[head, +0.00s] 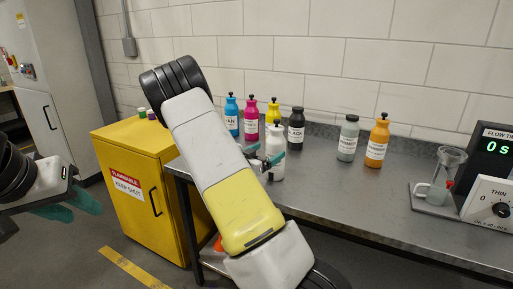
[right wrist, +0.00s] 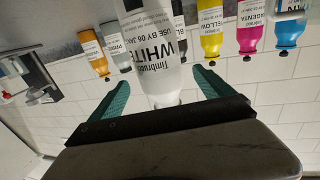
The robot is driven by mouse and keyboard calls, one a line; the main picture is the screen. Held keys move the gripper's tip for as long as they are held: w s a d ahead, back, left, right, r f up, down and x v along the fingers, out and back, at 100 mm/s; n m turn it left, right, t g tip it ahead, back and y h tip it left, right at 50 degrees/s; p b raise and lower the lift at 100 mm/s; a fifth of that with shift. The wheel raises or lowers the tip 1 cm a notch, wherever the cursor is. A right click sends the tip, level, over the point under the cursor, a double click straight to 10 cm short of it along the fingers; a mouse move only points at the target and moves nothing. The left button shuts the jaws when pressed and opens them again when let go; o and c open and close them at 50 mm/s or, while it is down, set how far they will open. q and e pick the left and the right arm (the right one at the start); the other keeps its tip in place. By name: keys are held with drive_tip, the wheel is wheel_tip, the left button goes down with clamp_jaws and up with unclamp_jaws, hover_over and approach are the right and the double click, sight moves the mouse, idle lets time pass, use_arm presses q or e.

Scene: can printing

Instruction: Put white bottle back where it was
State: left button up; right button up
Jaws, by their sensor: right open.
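The white bottle (head: 277,168) stands upright on the metal counter (head: 330,205), in front of the row of coloured bottles and partly hidden by my right arm. My right gripper (head: 268,161) is at it, with its fingers open. In the right wrist view, which is upside down, the label of the white bottle (right wrist: 155,50) reads WHITE. There the open teal fingers of my right gripper (right wrist: 165,98) lie on either side of the bottle, with gaps showing. My left gripper (head: 75,205) is empty at the left edge, its teal fingers apart, away from the counter.
Blue (head: 232,117), magenta (head: 251,119), yellow (head: 273,113), black (head: 296,129), grey (head: 348,138) and orange (head: 377,141) bottles stand along the back. A clear beaker (head: 447,170) and a flow timer (head: 492,148) are at right. A yellow cabinet (head: 125,190) stands left. The front right counter is clear.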

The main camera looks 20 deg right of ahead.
drive_tip(key=v, duration=0.3)
drive_tip(key=w+a+r+n+t+y, duration=0.1)
drive_tip(key=a+r+n+t+y, duration=0.2)
drive_tip(key=a+y, duration=0.9)
drive_tip(key=s+a+r+n+g+y, duration=0.2)
drive_tip(key=s+a+r+n+y, duration=0.2)
drive_tip(key=s+a+r+y, duration=0.35)
drive_tip(key=s+r+n+g, duration=0.1)
drive_tip(key=s+n, duration=0.2)
drive_tip(key=s, duration=0.8)
drive_tip(key=s+r+n+g+h, duration=0.1)
drive_tip(key=s+r+n+g, duration=0.1)
drive_tip(key=s, duration=1)
drive_tip(key=shift+d+r+n+g, duration=0.2)
drive_tip(key=shift+n+g, duration=0.1)
drive_tip(key=shift+n, duration=0.1)
drive_tip(key=shift+s+h, duration=0.15)
drive_tip(key=shift+h, duration=0.1)
